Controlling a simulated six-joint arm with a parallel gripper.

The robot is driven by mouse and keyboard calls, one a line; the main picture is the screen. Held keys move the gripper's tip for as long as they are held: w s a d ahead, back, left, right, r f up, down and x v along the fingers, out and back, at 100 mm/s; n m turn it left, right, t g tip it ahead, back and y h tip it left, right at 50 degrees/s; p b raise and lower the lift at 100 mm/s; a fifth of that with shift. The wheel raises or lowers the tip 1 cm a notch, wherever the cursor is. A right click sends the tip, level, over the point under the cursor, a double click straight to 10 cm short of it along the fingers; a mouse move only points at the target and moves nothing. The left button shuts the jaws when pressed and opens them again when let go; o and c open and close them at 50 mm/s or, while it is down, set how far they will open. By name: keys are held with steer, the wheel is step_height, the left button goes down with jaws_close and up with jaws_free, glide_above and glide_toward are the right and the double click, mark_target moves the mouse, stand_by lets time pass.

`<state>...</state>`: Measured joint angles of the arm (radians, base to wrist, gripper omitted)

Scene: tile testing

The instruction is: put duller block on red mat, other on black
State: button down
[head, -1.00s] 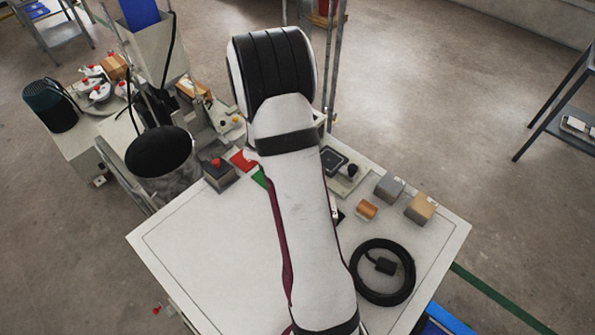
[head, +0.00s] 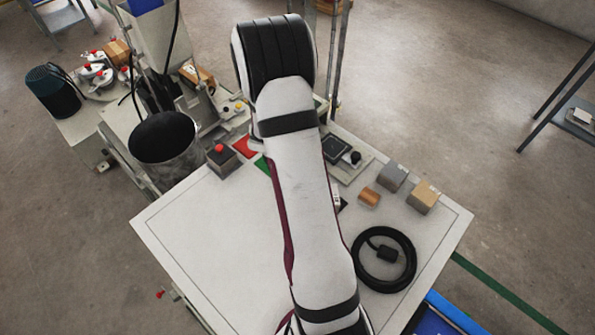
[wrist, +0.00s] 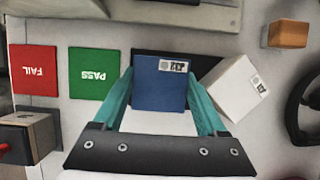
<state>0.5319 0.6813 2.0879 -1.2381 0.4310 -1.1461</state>
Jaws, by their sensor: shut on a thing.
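In the wrist view my gripper (wrist: 160,92) has its teal fingers closed on either side of a blue block (wrist: 160,85) with a small printed label. A white block (wrist: 237,90), also labelled, sits turned at an angle just right of the right finger. Part of the black mat (wrist: 206,66) shows behind and between the two blocks. The red mat (wrist: 34,70), marked FAIL, lies bare at the left. It also shows in the head view (head: 245,147). My arm hides the gripper and the blue block in the head view. The blue block's height above the mat is unclear.
A green PASS mat (wrist: 94,73) lies bare between the red and black mats. A box with a red button (head: 221,160) stands near the red mat.

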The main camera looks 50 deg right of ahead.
steer(key=shift+f, duration=0.15)
jaws_free()
stand_by(0.4)
steer(key=shift+r, duration=3)
